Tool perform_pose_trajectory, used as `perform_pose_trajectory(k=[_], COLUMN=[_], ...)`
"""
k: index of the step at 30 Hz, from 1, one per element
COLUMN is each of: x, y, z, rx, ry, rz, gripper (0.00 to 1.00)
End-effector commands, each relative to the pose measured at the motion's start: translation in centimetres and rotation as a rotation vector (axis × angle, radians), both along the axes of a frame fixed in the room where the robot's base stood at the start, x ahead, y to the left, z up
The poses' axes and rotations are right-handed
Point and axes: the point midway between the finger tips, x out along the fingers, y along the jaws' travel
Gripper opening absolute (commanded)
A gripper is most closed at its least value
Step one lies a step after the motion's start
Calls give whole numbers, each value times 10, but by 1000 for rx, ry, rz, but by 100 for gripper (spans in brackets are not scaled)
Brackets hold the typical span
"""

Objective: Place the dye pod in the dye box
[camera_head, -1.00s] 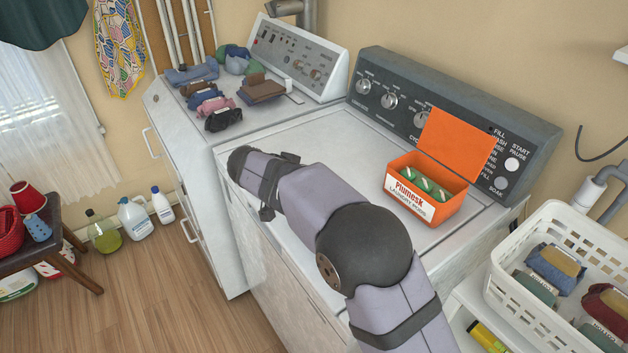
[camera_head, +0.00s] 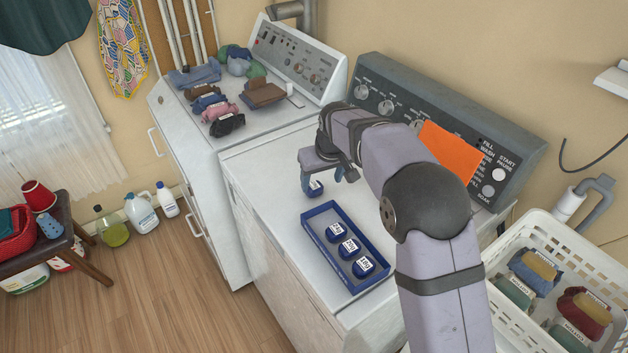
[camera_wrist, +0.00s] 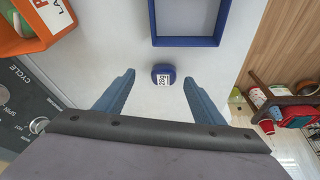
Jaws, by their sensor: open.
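A small blue dye pod (camera_head: 314,188) with a white label sits on the white washer top, just below my gripper (camera_head: 326,178). In the wrist view the pod (camera_wrist: 163,70) lies between and slightly beyond the spread blue fingers, touching neither. My gripper is open and empty. The dye box (camera_head: 316,251) is an open blue tray nearer the washer's front edge, holding three similar pods in a row toward its right end; its left end is bare. Part of its empty end (camera_wrist: 187,41) shows in the wrist view, beyond the pod.
An orange laundry-pod box (camera_wrist: 18,38) stands near the control panel (camera_wrist: 25,118); my arm hides all but its raised lid (camera_head: 450,150) in the head view. A white basket (camera_head: 515,296) with packages is at right. Folded clothes (camera_head: 263,94) lie on the neighbouring machine.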

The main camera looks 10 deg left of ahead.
Motion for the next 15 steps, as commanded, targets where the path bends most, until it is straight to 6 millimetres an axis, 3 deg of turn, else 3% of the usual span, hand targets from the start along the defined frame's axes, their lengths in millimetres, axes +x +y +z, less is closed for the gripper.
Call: perform_pose_trajectory(k=[6,15], x=[3,4], y=[0,1], z=[15,14], rx=[44,53], ry=[4,0], rz=[130,168], gripper=[63,63])
